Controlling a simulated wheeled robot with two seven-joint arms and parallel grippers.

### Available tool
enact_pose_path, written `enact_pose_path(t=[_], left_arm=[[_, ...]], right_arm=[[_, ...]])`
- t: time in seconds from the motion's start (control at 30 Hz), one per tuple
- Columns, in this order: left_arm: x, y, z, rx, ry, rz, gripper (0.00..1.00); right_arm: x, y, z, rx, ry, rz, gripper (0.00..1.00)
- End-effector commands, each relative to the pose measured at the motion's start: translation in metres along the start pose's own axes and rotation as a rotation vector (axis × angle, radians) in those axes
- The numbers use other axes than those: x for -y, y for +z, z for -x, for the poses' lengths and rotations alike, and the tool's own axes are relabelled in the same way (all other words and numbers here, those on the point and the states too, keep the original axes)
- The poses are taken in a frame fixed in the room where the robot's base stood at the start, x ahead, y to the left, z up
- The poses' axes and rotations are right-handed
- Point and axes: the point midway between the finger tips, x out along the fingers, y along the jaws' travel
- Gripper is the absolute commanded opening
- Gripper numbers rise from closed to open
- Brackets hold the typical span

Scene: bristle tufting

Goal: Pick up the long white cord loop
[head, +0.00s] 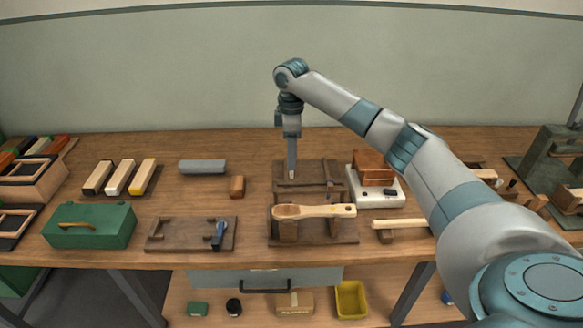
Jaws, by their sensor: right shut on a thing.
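My right gripper (291,174) points straight down over the dark wooden board (318,166) at the back middle of the bench. Its fingers are close together, shut on a small pale thing at the tips. The thing is too small to tell for certain as the long white cord loop, and no other loop of cord can be made out. A brush with a pale wooden handle (330,211) lies across a wooden holder (290,232) in front of the board. My left gripper is not in view.
A white scale-like box (387,197) with a brown block (372,167) stands right of the board. At left are a green box (89,226), a dark wooden tray (190,235), several coloured bars and a grey roll (202,167). The bench behind the board is clear.

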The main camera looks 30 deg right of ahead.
Motion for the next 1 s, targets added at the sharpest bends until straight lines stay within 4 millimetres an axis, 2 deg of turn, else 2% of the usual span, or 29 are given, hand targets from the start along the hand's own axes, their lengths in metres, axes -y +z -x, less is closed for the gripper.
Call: enact_pose_path(t=[0.17, 0.7, 0.87, 1.0], left_arm=[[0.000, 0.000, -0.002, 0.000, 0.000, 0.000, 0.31], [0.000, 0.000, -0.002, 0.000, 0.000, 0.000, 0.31], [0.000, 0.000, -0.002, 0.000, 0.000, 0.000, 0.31], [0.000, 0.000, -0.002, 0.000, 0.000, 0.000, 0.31]], right_arm=[[0.000, 0.000, 0.008, 0.000, 0.000, 0.001, 0.17], [0.001, -0.001, 0.008, 0.000, 0.000, -0.002, 0.17], [0.008, -0.009, 0.011, 0.000, 0.000, -0.034, 0.17], [0.023, -0.023, 0.015, 0.000, 0.001, -0.101, 0.17]])
